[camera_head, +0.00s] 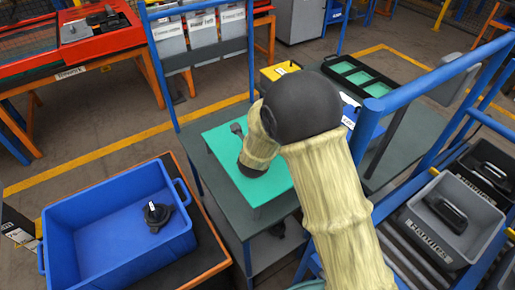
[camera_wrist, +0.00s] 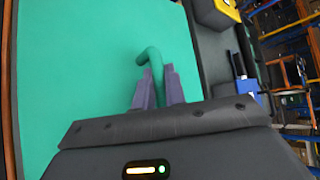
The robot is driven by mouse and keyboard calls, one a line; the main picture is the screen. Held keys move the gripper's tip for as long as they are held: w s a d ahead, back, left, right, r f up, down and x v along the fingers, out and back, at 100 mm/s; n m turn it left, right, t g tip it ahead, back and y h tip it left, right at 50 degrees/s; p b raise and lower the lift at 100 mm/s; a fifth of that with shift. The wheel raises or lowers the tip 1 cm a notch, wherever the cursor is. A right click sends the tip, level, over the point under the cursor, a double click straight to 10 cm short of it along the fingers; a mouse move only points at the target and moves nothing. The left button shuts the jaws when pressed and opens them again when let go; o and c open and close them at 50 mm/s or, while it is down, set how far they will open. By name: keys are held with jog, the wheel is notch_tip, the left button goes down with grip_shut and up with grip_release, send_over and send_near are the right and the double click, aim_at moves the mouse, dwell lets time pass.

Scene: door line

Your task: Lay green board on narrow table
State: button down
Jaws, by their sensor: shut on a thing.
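The green board (camera_head: 222,143) is a flat teal-green sheet over the left part of the grey table (camera_head: 227,218) in the head view. In the wrist view the board (camera_wrist: 80,70) fills most of the picture, with a bent green handle (camera_wrist: 147,54) standing up from it. My gripper (camera_wrist: 158,80) is shut on this handle, its two purple-grey fingers on either side.
A blue crate (camera_head: 78,232) with a dark part in it stands at the lower left. A yellow box (camera_head: 281,70) and a black tray with green compartments (camera_head: 355,75) are at the table's back. Blue posts and a rail (camera_head: 430,78) frame the table. A grey bin (camera_head: 452,218) stands right.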

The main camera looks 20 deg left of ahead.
jog(key=shift+w+f, duration=0.1)
jog(key=shift+f, duration=1.5)
jog(key=shift+d, duration=0.1)
jog(key=shift+f, duration=0.15)
jog(key=c, duration=1.5)
grip_release()
jog(key=shift+o, duration=0.2)
jog(key=shift+d+r, duration=0.1)
jog(key=shift+r, duration=0.1)
jog(key=b+v, duration=0.1)
jog(key=v, duration=1.1)
jog(key=shift+f, duration=0.15)
